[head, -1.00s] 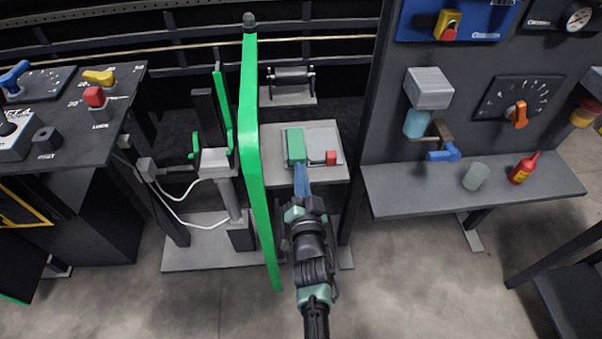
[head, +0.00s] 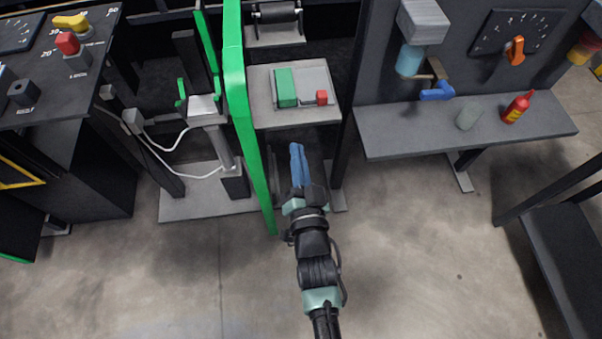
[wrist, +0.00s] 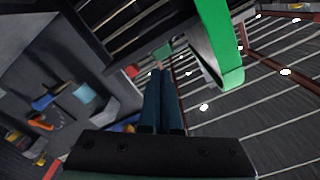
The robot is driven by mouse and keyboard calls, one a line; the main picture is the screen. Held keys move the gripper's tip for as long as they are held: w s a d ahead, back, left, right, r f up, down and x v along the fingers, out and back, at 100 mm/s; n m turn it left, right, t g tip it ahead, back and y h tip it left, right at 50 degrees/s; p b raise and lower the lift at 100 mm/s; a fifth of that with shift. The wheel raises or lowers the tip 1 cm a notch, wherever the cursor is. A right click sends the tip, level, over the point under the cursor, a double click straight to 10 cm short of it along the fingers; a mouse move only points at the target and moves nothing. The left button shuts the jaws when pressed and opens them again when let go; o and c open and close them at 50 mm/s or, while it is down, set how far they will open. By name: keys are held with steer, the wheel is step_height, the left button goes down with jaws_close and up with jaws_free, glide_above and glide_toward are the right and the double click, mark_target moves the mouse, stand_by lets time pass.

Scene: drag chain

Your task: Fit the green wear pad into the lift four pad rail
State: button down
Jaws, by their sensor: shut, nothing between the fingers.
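A green block (head: 286,88), which looks like the wear pad, sits at the left side of a grey tray (head: 310,75) on a small shelf. It also shows beyond my fingertips in the wrist view (wrist: 163,50). My gripper (head: 297,149) has blue fingers and is shut and empty. It is in front of the shelf, apart from the green block. In the wrist view the fingers (wrist: 160,68) lie together. I cannot tell for certain which part is the lift four pad rail.
A tall green post (head: 242,110) stands close to the left of my gripper. A red block (head: 321,97) sits on the tray's right side. A bench (head: 400,135) on the right holds a glass (head: 469,117) and a red bottle (head: 516,107). The floor in front is clear.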

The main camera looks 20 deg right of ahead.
steer(key=shift+v, duration=2.45)
